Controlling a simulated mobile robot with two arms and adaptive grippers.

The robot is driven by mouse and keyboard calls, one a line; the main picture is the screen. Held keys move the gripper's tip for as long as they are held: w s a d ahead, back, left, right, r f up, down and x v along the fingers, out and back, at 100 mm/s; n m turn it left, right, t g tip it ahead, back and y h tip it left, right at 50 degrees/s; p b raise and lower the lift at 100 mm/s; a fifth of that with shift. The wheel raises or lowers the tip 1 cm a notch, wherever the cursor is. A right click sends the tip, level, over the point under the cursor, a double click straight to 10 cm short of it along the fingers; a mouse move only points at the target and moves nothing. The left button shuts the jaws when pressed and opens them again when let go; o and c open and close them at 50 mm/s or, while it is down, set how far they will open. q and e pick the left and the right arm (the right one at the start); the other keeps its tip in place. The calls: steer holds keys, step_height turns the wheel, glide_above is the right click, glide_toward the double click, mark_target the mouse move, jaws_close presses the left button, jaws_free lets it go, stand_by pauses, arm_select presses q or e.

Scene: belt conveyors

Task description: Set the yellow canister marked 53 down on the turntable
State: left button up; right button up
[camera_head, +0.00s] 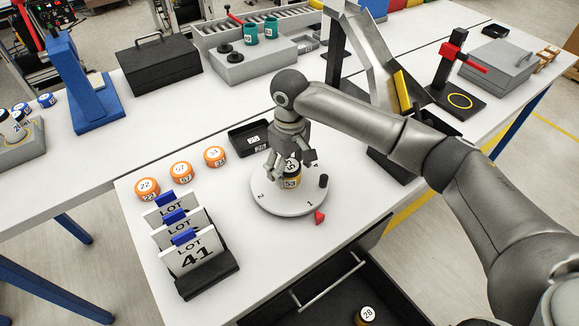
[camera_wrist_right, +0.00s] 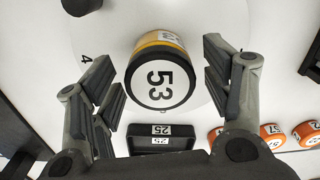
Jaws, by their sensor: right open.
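The yellow canister marked 53 (camera_head: 291,181) stands upright on the round white turntable (camera_head: 262,199), with its black and white lid up. My right gripper (camera_head: 291,165) is above and around it. In the right wrist view the canister (camera_wrist_right: 160,75) lies between the two spread fingers (camera_wrist_right: 165,85), with a gap visible on each side. The gripper is open and holds nothing. In the head view the fingers hide part of the canister. My left gripper is in neither view.
A small black peg (camera_head: 323,181) stands on the turntable's right side, and a red pointer (camera_head: 319,217) lies at its front edge. A black tray (camera_head: 249,139) is behind. Orange canisters (camera_head: 181,172) and a rack of LOT cards (camera_head: 207,275) stand to the left.

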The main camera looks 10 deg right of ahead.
mark_target(289, 165)
step_height(289, 165, up, 12)
steer(key=b, duration=0.2)
steer(key=shift+f, duration=0.1)
